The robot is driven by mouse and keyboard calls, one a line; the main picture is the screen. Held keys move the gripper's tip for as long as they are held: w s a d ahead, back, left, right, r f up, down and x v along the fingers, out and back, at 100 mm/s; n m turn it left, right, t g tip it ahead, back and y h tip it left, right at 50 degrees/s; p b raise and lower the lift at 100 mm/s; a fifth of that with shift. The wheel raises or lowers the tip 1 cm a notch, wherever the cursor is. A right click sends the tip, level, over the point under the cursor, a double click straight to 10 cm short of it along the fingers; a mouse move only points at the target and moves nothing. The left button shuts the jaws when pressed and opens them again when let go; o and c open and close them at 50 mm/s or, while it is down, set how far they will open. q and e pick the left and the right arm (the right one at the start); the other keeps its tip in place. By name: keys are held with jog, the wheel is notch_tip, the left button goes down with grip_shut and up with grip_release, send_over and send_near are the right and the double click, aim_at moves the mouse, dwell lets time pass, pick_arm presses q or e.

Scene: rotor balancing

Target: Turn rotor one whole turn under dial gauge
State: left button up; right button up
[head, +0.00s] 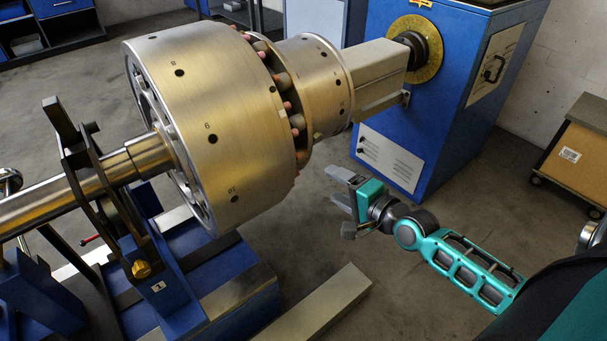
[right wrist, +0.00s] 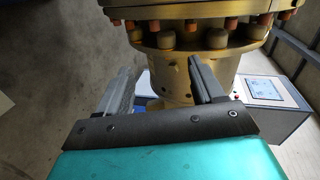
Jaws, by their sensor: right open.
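The rotor (head: 215,125) is a large brass-coloured drum with numbered holes, lying on a horizontal shaft in the head view. A narrower stepped part (head: 320,85) with a ring of bolts and knobs joins it on the right. My right gripper (head: 338,188) is open and empty, below and to the right of the rotor and apart from it. In the right wrist view, the rotor's bolted flange (right wrist: 190,30) shows beyond the open fingers (right wrist: 163,85). I cannot make out a dial gauge. My left gripper is not in view.
A blue drive cabinet (head: 440,100) with a graduated yellow disc (head: 432,68) stands at the rotor's right end. A blue support (head: 225,300) carries the shaft (head: 50,205) at left. A grey rail (head: 315,305) runs below. A cart (head: 575,160) stands far right.

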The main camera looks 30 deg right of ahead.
aim_at(301, 159)
jog(key=shift+m, duration=0.4)
jog(key=b+x, duration=0.1)
jog(key=x, duration=0.3)
jog(key=b+x, duration=0.1)
jog(key=x, duration=0.3)
jog(key=r+b+x, duration=0.1)
jog(key=x, duration=0.3)
jog(key=shift+w+d+f+b, duration=0.1)
jog(key=shift+w+d+b, duration=0.3)
jog(key=shift+w, duration=0.2)
jog(key=shift+w+a+f, duration=0.1)
jog(key=shift+w+a, duration=0.05)
jog(key=shift+w, duration=0.5)
grip_shut()
